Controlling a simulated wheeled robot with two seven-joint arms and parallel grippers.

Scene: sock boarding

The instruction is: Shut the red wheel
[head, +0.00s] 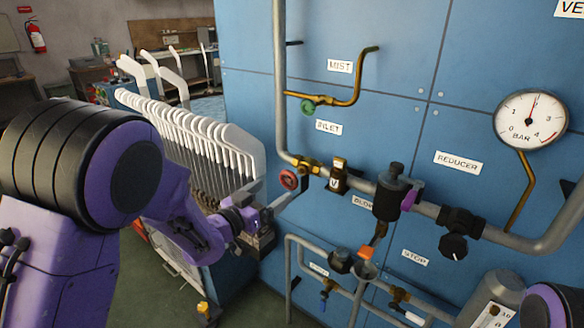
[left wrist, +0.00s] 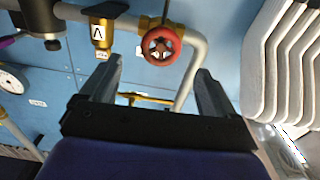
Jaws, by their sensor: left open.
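The red wheel (head: 289,179) is a small round handwheel on a brass valve (head: 307,166), on the grey pipe in front of the blue panel. In the left wrist view the red wheel (left wrist: 161,46) shows beyond the fingertips, between their lines and near the top of the picture. My left gripper (head: 277,204) is open and empty, just below and left of the wheel in the head view. Its two fingers (left wrist: 158,68) are spread wide in the left wrist view, and none visibly touches the wheel. My right gripper is not in view.
A rack of white sock boards (head: 205,130) stands close left of the wheel. A green wheel (head: 308,106) sits above it. A black-bodied fitting (head: 391,190), a gauge (head: 532,119) and lower pipes with small valves lie to the right and below.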

